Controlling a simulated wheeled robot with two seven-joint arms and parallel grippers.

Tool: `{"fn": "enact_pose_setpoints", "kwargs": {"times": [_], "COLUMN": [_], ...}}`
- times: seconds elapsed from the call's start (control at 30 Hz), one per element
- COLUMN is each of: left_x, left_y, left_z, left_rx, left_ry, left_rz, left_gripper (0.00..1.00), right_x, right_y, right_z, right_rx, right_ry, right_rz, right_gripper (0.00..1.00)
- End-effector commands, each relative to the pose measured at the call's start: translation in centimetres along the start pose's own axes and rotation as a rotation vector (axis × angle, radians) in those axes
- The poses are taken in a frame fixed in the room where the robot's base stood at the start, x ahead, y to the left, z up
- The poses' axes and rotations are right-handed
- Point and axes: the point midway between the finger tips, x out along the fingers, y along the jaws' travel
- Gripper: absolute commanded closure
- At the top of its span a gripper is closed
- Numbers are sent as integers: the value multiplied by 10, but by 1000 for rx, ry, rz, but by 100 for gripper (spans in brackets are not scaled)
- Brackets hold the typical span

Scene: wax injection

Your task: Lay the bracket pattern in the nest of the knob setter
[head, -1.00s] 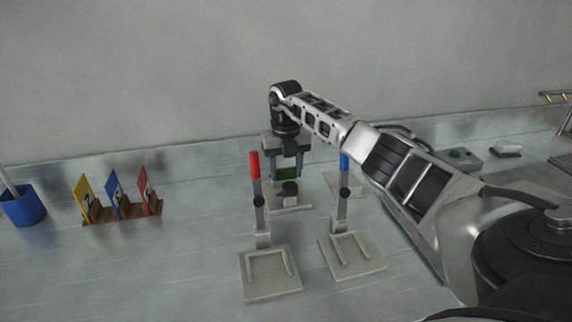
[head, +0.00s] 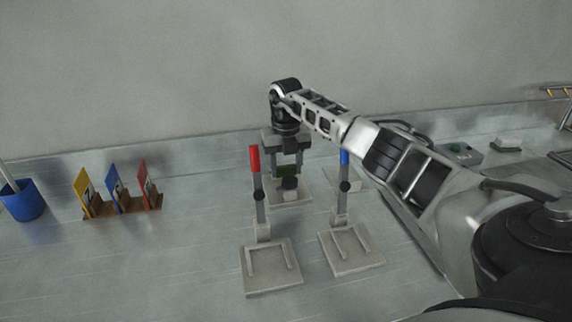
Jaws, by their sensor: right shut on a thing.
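My right gripper (head: 287,163) points down at the back middle of the bench. It is shut on a small dark green piece, which I take to be the bracket pattern (head: 287,170). The piece is mostly hidden by the fingers. Just below and in front of it is a grey stand with a black knob (head: 290,186), likely the knob setter, on a square pale base (head: 291,200). The gripper hides the stand's rear part, and I cannot tell whether the pattern touches it. My left gripper is not in view.
A red-handled stand (head: 255,160) and a blue-handled stand (head: 344,158) rise in front of the gripper, close on either side. Numbered cards in a wooden rack (head: 130,208) and a blue cup (head: 22,203) stand at left. The front left bench is clear.

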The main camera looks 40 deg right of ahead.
Motion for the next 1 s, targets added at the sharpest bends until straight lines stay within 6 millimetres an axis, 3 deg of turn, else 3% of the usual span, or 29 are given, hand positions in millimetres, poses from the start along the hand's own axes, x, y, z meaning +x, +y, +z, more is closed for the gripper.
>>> {"fn": "enact_pose_setpoints", "kwargs": {"times": [1.0], "left_x": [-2], "left_y": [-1], "left_z": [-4], "left_rx": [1], "left_ry": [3], "left_rz": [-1], "left_gripper": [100], "right_x": [0], "right_y": [0], "right_z": [0], "right_rx": [0], "right_ry": [-1], "right_rz": [-1], "right_gripper": [73]}}
